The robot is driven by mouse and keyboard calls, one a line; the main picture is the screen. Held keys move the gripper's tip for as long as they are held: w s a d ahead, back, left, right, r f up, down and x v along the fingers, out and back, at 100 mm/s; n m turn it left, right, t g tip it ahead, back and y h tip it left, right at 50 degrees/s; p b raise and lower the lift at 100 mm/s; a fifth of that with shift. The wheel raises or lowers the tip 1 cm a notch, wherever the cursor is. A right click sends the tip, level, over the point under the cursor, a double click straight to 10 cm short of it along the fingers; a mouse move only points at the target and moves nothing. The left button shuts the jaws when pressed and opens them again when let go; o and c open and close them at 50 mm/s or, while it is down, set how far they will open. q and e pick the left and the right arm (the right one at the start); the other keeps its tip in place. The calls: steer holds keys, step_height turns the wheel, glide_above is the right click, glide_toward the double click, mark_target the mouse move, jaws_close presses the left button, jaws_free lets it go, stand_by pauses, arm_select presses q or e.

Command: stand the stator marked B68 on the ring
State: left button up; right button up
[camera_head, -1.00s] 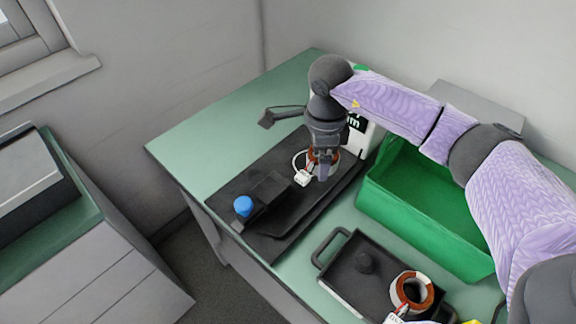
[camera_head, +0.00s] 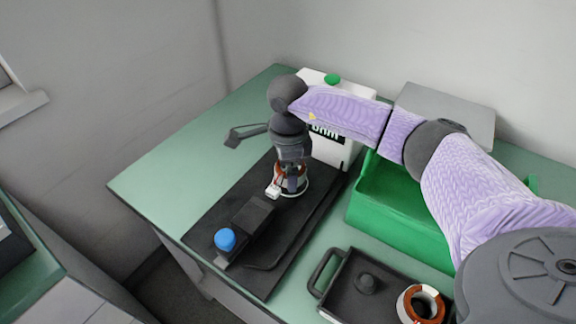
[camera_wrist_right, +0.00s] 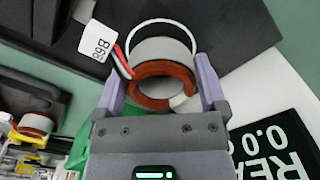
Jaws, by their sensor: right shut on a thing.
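The stator (camera_wrist_right: 150,62), a copper-brown and grey coil ring, sits between the two fingers of my right gripper (camera_wrist_right: 160,74). Its white tag (camera_wrist_right: 98,42) reads B68, upside down in the right wrist view. In the head view the stator (camera_head: 278,176) is partly hidden by my right gripper (camera_head: 291,183), which is shut on it. The white ring (camera_head: 306,188) on the black plate (camera_head: 222,203) shows around the stator's right side. It also shows as an arc beyond the stator in the wrist view (camera_wrist_right: 164,20). I cannot tell whether the stator touches the plate. My left gripper is not in view.
A white meter (camera_head: 340,152) with a dark display stands behind the plate. A black block with a blue knob (camera_head: 225,239) is at the front. A green bin (camera_head: 395,218) is to the right. A black tray (camera_head: 345,295) holds another stator (camera_head: 412,303).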

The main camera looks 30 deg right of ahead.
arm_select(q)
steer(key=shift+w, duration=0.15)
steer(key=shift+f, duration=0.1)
arm_select(e)
steer(key=shift+f, duration=0.15)
steer(key=shift+f, duration=0.3)
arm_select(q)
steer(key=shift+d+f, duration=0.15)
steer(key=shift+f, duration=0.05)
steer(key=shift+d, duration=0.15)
arm_select(e)
steer(key=o, duration=1.3)
steer(key=shift+r, duration=0.1)
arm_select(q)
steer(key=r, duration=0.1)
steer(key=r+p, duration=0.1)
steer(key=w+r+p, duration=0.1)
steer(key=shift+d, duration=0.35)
arm_select(e)
step_height(320, 180, up, 10)
